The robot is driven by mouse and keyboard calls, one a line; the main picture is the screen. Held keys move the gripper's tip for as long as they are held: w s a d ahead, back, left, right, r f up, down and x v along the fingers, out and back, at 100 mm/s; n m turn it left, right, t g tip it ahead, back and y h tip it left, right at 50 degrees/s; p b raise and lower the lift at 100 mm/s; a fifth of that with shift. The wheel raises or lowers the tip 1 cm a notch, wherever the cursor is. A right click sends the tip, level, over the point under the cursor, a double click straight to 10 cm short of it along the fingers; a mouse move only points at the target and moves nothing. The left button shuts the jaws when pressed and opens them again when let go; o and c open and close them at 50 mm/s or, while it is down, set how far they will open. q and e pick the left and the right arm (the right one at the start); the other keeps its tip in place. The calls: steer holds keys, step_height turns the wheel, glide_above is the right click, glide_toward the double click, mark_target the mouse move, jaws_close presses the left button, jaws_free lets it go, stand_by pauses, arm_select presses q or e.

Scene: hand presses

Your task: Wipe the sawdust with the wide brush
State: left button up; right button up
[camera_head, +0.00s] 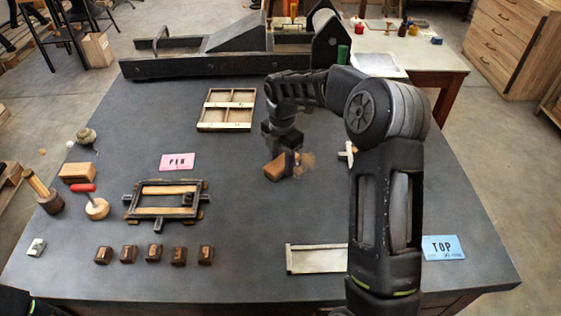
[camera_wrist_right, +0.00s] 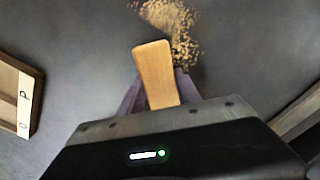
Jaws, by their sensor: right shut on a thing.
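My right gripper (camera_head: 285,150) is shut on the wide brush (camera_head: 275,168), over the right-middle part of the dark table. The brush's light wooden part shows between the fingers in the right wrist view (camera_wrist_right: 155,72); its bristles are not clearly visible. The sawdust (camera_head: 307,160) is a tan patch just right of the brush in the head view. In the wrist view the sawdust (camera_wrist_right: 178,32) lies scattered beyond the brush's end. I cannot tell whether the brush touches the table. My left gripper is not in view.
A divided wooden tray (camera_head: 227,127) lies behind, left of my right arm. A dark frame (camera_head: 137,215), a pink card (camera_head: 178,162) and several small dark blocks (camera_head: 153,253) lie left. A pale shallow tray (camera_head: 315,271) and a blue card (camera_head: 443,248) lie in front. Table between is clear.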

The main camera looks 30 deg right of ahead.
mark_target(317, 170)
steer(key=shift+s+d+f, duration=0.1)
steer(key=shift+s+d, duration=0.3)
steer(key=shift+d, duration=0.3)
steer(key=shift+s+d, duration=0.4)
steer(key=shift+d, duration=0.25)
steer(key=shift+s+d, duration=0.4)
steer(key=shift+d, duration=0.4)
steer(key=shift+s+d, duration=0.4)
steer(key=shift+d, duration=0.35)
steer(key=shift+d, duration=0.1)
steer(key=shift+s+d, duration=0.45)
steer(key=shift+d, duration=0.25)
steer(key=shift+s+d, duration=0.45)
steer(key=shift+d, duration=0.25)
steer(key=shift+p, duration=0.3)
